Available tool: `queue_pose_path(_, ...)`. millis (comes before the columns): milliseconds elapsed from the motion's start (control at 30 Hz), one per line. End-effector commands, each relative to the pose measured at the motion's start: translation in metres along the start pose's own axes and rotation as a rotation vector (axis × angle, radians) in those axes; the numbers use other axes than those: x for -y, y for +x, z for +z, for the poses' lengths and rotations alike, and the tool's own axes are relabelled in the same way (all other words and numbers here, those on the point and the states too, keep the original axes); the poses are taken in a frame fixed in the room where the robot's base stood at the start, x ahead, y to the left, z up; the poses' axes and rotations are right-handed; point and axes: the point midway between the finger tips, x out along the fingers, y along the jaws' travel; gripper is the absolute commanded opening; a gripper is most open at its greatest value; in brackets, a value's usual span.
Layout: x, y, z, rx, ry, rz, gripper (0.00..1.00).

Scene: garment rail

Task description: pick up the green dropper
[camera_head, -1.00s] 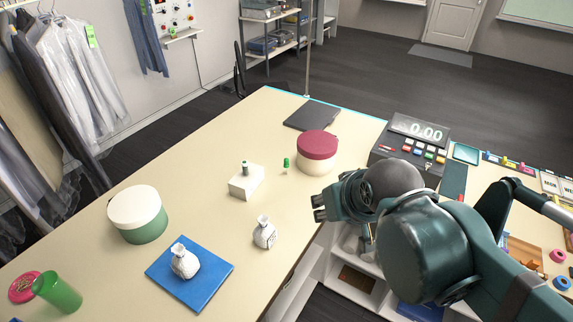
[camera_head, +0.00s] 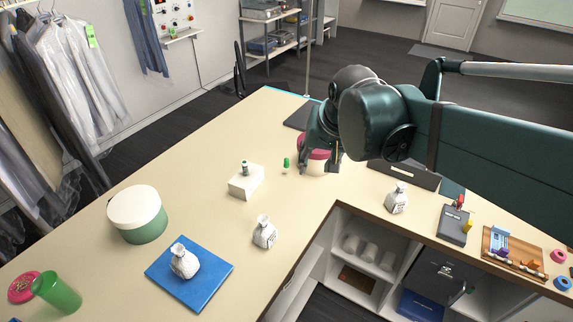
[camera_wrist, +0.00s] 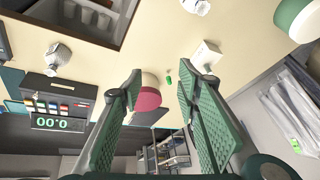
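A small upright green object with a white lower end, which looks like the green dropper (camera_head: 287,162), stands on the cream counter left of the maroon-lidded round box. It also shows in the wrist view (camera_wrist: 168,78), between my open fingers and beyond their tips.
The maroon-lidded box (camera_head: 308,163) is close on the right of the dropper. A green round box with a white lid (camera_head: 138,215), white vases (camera_head: 264,232) and a blue board (camera_head: 205,285) are farther away. The counter between dropper and white block is clear.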

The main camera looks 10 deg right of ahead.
Motion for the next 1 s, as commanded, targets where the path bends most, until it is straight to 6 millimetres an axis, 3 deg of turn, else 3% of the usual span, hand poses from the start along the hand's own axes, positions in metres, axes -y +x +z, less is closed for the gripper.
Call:
queue_pose_path(567,0.023,0.045,-0.077,0.109,0.201,0.029,0.33)
queue_pose_path(1000,0.037,0.095,-0.13,0.187,0.352,0.065,0.33)
